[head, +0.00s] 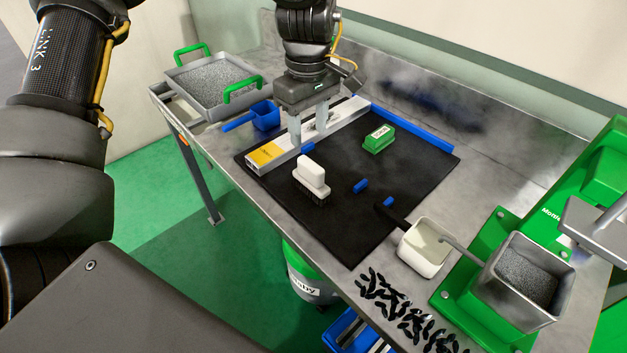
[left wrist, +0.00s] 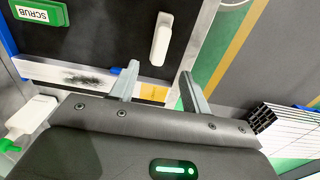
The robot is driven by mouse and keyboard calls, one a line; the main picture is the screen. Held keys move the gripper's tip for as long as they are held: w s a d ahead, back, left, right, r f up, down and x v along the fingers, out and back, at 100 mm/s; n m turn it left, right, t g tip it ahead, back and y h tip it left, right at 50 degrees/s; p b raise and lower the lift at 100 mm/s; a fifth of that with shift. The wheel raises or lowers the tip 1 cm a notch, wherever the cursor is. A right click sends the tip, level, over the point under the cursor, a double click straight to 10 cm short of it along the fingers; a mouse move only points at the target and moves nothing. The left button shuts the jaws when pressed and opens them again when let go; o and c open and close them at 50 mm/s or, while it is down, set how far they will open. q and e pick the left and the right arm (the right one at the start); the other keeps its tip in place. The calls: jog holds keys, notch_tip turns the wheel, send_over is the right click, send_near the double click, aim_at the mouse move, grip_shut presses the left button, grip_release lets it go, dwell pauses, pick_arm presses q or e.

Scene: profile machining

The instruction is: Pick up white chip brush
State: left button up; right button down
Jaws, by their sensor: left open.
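The white chip brush (head: 311,179) stands on the black mat (head: 343,222), its white handle up and dark bristles down. In the left wrist view the brush (left wrist: 161,39) lies beyond the fingertips, near the mat's edge. My left gripper (head: 309,143) is open and empty above the silver profile (head: 331,127), behind the brush in the head view. In the left wrist view the gripper (left wrist: 159,70) shows both fingers apart with nothing between them, and the profile (left wrist: 68,75) runs beneath them. My right gripper is not in view.
A green scrub block (head: 378,139) and small blue pieces (head: 361,186) lie on the mat. A blue scoop (head: 265,116) and a tray of grey chips (head: 212,82) are at the left. A white cup (head: 424,247) and a green machine (head: 476,262) stand right.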

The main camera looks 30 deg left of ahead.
aim_at(311, 163)
pick_arm(q)
jog(key=shift+s+f, duration=0.15)
jog(key=shift+f, duration=0.2)
notch_tip(311, 163, down, 4)
jog(key=shift+d+r, duration=0.1)
jog(key=shift+d, duration=0.05)
jog(key=shift+f, duration=0.45)
jog(key=shift+f+p, duration=0.2)
jog(key=shift+p, duration=0.1)
notch_tip(311, 163, down, 5)
jog(key=shift+r+p, duration=0.1)
jog(key=shift+p, duration=0.4)
jog(key=shift+d, duration=0.1)
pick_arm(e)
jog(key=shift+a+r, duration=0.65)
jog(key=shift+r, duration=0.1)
pick_arm(q)
grip_shut()
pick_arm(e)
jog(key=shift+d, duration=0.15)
